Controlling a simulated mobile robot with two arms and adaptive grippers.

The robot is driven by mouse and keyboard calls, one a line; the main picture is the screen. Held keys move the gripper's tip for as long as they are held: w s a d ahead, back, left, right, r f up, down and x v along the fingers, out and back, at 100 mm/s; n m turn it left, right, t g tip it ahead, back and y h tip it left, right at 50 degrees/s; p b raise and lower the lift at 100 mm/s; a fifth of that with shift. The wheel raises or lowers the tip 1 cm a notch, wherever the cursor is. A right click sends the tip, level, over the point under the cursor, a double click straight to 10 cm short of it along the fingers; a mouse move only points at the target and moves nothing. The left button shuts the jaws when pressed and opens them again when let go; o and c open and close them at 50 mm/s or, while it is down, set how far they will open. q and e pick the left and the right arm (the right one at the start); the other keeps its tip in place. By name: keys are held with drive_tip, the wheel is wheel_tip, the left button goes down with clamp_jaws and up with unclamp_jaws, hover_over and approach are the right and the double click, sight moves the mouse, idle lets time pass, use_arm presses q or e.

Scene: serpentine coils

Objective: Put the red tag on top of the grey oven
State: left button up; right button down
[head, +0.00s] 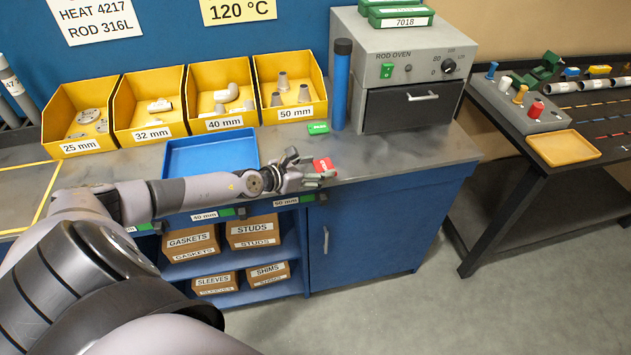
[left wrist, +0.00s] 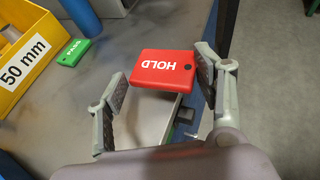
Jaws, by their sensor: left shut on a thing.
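The red tag (head: 324,165), marked HOLD, is at the counter's front edge in the head view and shows between the fingers in the left wrist view (left wrist: 163,70). My left gripper (head: 312,172) is shut on it; its two fingers flank the tag in the left wrist view (left wrist: 162,80). The grey rod oven (head: 415,65) stands at the back right of the counter, with a dark front door and a knob. Green boxes (head: 398,14), one marked 7018, sit on its top. My right gripper is not in view.
A green PASS tag (head: 318,128) lies on the counter beside a blue cylinder (head: 341,85) left of the oven. Yellow bins (head: 290,87) line the back, with a blue tray (head: 208,155) in front. The counter (head: 400,150) is clear before the oven.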

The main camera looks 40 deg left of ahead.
use_arm(q)
wheel_tip(320, 180, down, 4)
drive_tip(key=b, duration=0.3)
drive_tip(key=shift+r, duration=0.25)
drive_tip(key=shift+f, duration=0.35)
drive_tip(key=o, duration=1.2)
drive_tip(key=shift+c, duration=0.2)
drive_tip(key=shift+r, duration=0.1)
